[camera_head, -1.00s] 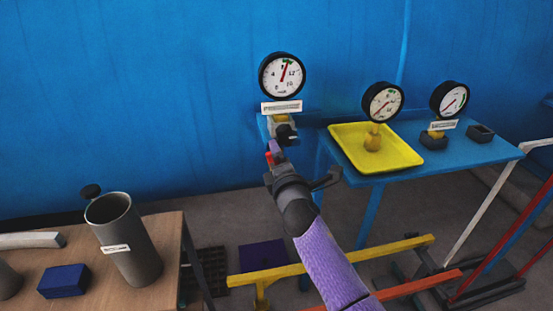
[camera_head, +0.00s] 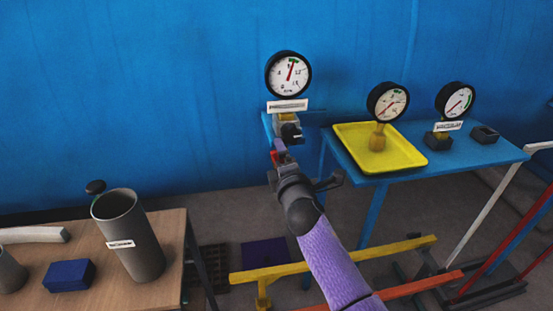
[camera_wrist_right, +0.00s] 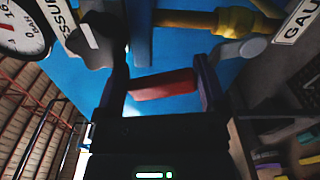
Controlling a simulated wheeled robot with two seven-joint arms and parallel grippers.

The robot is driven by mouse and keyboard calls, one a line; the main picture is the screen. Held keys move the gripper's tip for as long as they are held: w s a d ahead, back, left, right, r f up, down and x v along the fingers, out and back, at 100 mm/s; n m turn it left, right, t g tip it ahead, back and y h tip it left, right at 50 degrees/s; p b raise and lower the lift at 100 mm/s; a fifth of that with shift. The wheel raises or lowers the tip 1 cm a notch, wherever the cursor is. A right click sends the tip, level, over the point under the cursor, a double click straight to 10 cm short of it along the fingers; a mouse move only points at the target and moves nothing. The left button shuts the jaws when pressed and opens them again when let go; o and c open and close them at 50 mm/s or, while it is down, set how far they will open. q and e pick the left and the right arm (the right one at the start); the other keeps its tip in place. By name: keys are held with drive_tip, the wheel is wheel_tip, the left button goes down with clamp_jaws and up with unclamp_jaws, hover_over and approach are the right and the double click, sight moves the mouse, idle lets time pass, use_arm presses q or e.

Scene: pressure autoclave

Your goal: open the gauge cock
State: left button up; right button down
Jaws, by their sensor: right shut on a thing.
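The wall pressure gauge (camera_head: 288,74) has a white dial and a red needle pointing a little right of straight up. Below its label (camera_head: 288,105) is a grey fitting with a black knob (camera_head: 290,131). The cock's red handle (camera_wrist_right: 165,84) lies crosswise between the fingers of my right gripper (camera_wrist_right: 160,88) in the wrist view. In the head view my right gripper (camera_head: 279,152) is just below the fitting, with a bit of red beside it. It is shut on the handle. The cock body is partly hidden. My left gripper is out of view.
A blue table (camera_head: 375,179) at right holds a yellow tray (camera_head: 349,150), two more gauges (camera_head: 388,101) (camera_head: 456,100) and a small dark box (camera_head: 485,134). A wooden table (camera_head: 172,224) at left holds a grey cylinder (camera_head: 134,243) and a blue block (camera_head: 69,275). A yellow rail (camera_head: 360,257) runs low in front.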

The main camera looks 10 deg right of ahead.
drive_tip(key=shift+w+d+r+m+h, duration=0.15)
drive_tip(key=shift+d+r+m+h, duration=0.15)
drive_tip(key=shift+d+r, duration=0.25)
unclamp_jaws()
drive_tip(key=shift+a+f, duration=0.25)
drive_tip(key=s+p, duration=0.5)
drive_tip(key=s, duration=0.6)
drive_tip(key=shift+s+d+f, duration=0.2)
drive_tip(key=shift+s+f, duration=0.1)
drive_tip(key=shift+s, duration=0.1)
